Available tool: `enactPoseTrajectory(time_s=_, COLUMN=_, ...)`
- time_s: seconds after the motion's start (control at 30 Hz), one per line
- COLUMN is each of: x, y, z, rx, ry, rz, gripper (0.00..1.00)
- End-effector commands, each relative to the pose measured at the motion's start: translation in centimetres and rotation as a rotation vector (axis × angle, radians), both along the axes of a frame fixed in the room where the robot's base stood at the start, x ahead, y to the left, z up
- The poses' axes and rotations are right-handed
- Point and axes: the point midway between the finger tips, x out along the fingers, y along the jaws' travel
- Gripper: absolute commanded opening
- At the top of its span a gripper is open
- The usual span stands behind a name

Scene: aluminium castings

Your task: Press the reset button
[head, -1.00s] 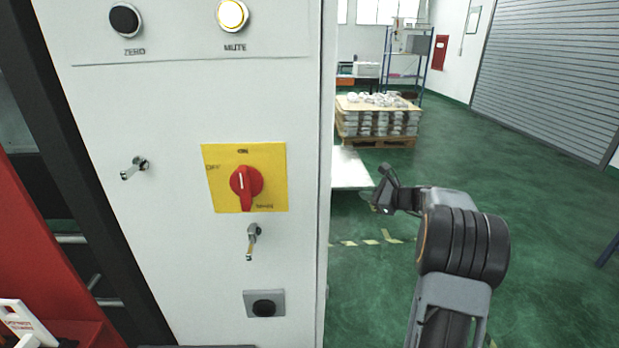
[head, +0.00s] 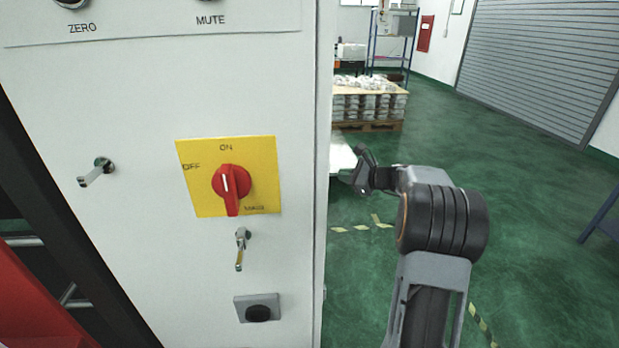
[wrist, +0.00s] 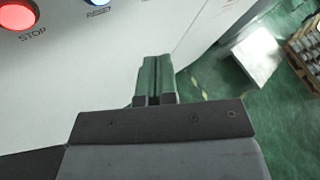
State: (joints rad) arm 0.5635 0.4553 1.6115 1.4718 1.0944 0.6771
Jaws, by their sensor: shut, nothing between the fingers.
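In the wrist view a red STOP button (wrist: 17,14) is at the top left. In the head view my gripper (head: 361,168) is just right of the cabinet's edge and small.
The white cabinet (head: 130,250) carries a yellow plate (head: 262,160) with a red rotary switch (head: 231,183), two keys (head: 97,172) (head: 241,250) and a black button (head: 258,313). ZERO and MUTE buttons are cut off above. A loaded pallet (head: 368,110) stands behind; green floor is open at right.

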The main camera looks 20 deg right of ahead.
Motion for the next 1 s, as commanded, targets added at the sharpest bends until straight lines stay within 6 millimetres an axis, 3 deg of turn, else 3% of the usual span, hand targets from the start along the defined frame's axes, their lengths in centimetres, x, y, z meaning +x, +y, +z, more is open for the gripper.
enactPoseTrajectory(time_s=0.2, x=0.5, y=2.8, z=-0.1, rx=0.000, ry=-0.001, rz=0.002, gripper=0.00)
enactPoseTrajectory(time_s=0.5, x=1.1, y=5.4, z=-0.1, rx=0.000, ry=-0.001, rz=-0.001, gripper=0.00)
enactPoseTrajectory(time_s=1.0, x=1.2, y=6.3, z=0.0, rx=0.001, ry=0.001, rz=-0.003, gripper=0.00)
